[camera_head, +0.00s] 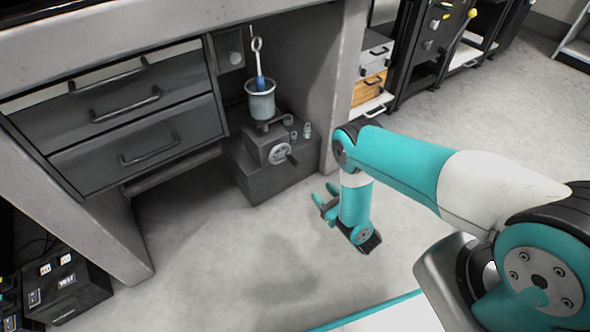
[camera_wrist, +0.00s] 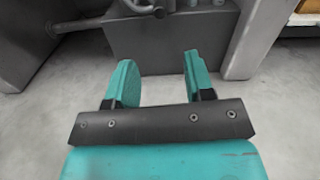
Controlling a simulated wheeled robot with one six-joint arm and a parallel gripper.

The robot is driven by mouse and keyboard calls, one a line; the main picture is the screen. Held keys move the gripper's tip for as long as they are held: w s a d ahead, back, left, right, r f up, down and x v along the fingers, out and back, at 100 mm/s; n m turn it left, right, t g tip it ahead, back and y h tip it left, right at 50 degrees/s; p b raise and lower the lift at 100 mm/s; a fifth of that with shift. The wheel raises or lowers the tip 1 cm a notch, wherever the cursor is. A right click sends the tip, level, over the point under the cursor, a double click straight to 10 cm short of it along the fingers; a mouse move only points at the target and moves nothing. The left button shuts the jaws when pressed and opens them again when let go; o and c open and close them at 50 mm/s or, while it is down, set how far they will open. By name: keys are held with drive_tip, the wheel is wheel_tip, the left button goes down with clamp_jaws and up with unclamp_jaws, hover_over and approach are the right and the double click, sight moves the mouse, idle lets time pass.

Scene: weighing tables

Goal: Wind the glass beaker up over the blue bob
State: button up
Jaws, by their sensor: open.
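The glass beaker (camera_head: 261,103) stands on a grey jack (camera_head: 268,142) in the knee space under the bench. The blue bob (camera_head: 260,83) hangs from a pale ring-topped hanger (camera_head: 257,52), its lower part at the beaker's mouth. How deep it reaches inside is hard to tell. A round crank wheel with a handle (camera_head: 281,154) is on the jack's front. My gripper (camera_head: 325,202) is open and empty, in front and to the right of the jack, apart from it. In the wrist view, my gripper's two teal fingers (camera_wrist: 160,82) are spread below the jack's dark base (camera_wrist: 170,38).
Small metal weights (camera_head: 307,130) stand on the jack's right side. A drawer unit (camera_head: 120,110) is to the left, and the bench's side panel (camera_head: 343,80) bounds the knee space on the right. The floor in front (camera_head: 220,250) is clear.

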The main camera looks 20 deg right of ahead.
sight(295, 166)
drive_tip(key=shift+b+x, duration=7.45)
drive_tip(key=shift+b, duration=0.4)
clamp_jaws()
